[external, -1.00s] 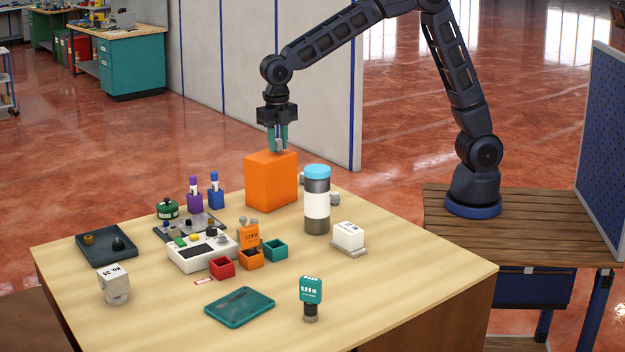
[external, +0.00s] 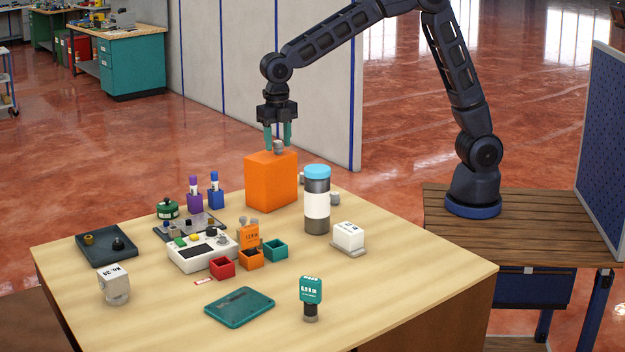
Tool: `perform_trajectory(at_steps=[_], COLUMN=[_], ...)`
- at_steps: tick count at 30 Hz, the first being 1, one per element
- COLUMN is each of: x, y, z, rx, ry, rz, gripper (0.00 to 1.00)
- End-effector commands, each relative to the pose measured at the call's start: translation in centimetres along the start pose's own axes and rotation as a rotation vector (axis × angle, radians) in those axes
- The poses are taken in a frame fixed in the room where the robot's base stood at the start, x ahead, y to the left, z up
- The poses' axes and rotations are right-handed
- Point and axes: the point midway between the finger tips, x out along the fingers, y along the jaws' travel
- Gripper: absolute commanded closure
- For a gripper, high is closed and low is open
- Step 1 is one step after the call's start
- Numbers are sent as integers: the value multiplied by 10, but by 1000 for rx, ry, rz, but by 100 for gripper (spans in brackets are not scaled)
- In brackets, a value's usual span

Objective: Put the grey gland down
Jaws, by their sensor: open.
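The grey gland (external: 278,147) is a small grey piece at the top of the orange block (external: 271,182), in the external view. It appears to rest on the block's top face, though its contact there is hard to make out. My gripper (external: 278,137) is open above the orange block, with its two teal fingers apart on either side of the gland. The fingertips are near the height of the gland's top. I cannot tell whether a finger still touches it.
A blue-capped cylinder (external: 317,200) stands close to the right of the orange block. A white device (external: 203,250), small open bins (external: 250,259) and a dark tray (external: 106,244) lie to the left and front. The table's (external: 400,275) right front is mostly clear.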

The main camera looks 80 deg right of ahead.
Motion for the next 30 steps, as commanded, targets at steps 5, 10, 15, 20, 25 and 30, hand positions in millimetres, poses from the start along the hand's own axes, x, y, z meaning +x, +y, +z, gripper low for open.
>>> perform_trajectory(at_steps=[5, 10, 15, 20, 25, 30], x=[-33, -66, -93, -107, -112, -118], y=[0, 0, 0, 0, 0, -13], z=[1, 1, 1, 1, 0, 1], rx=[1, 1, 1, 1, 0, 54], ry=[-2, -2, -2, -1, -1, -9], rz=[5, 4, 4, 2, 1, 10], gripper=[53, 53, 53, 53, 53, 53])
